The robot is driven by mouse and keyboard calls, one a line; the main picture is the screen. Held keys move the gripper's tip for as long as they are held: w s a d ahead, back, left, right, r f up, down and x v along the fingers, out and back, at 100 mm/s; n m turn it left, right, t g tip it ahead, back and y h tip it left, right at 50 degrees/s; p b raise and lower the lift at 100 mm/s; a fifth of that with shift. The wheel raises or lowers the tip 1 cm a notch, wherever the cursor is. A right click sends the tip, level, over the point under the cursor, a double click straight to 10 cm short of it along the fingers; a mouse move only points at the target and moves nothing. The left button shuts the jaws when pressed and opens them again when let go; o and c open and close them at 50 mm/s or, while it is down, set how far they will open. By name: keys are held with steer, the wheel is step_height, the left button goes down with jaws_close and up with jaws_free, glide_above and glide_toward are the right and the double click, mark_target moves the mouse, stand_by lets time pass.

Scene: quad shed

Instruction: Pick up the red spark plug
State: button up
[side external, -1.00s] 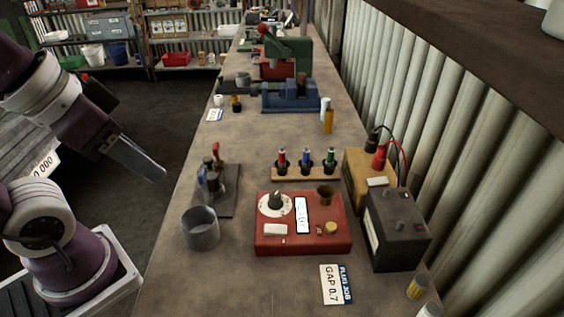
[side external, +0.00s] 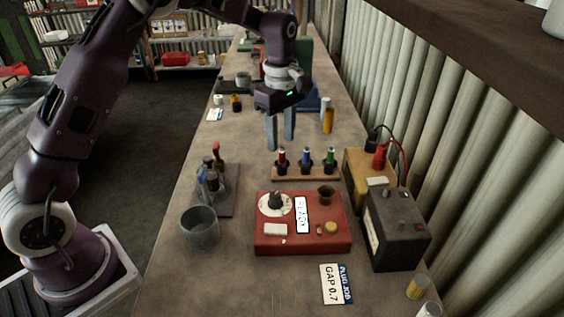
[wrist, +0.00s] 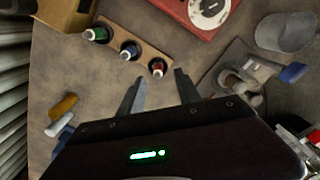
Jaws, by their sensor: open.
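The red spark plug (side external: 282,158) stands upright at the left end of a small wooden rack (side external: 306,173), beside a blue plug (side external: 306,158) and a green plug (side external: 330,158). My gripper (side external: 280,146) is open and empty, its two fingers pointing down just behind and above the red plug. In the wrist view, the red plug (wrist: 158,67) sits at the right end of the rack, ahead of the space between the open fingers (wrist: 158,82). The fingers do not appear to touch it.
In front of the rack is a red tester box (side external: 303,243) with a dial. A dark battery (side external: 395,232) and a yellow box (side external: 365,178) stand to the right. A stand with tools (side external: 228,200) and a grey cup (side external: 200,230) are to the left.

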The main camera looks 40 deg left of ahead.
mark_target(282, 148)
steer(key=f, duration=0.4)
steer(key=shift+w, duration=0.2)
jaws_close()
step_height(282, 148, up, 10)
stand_by(0.3)
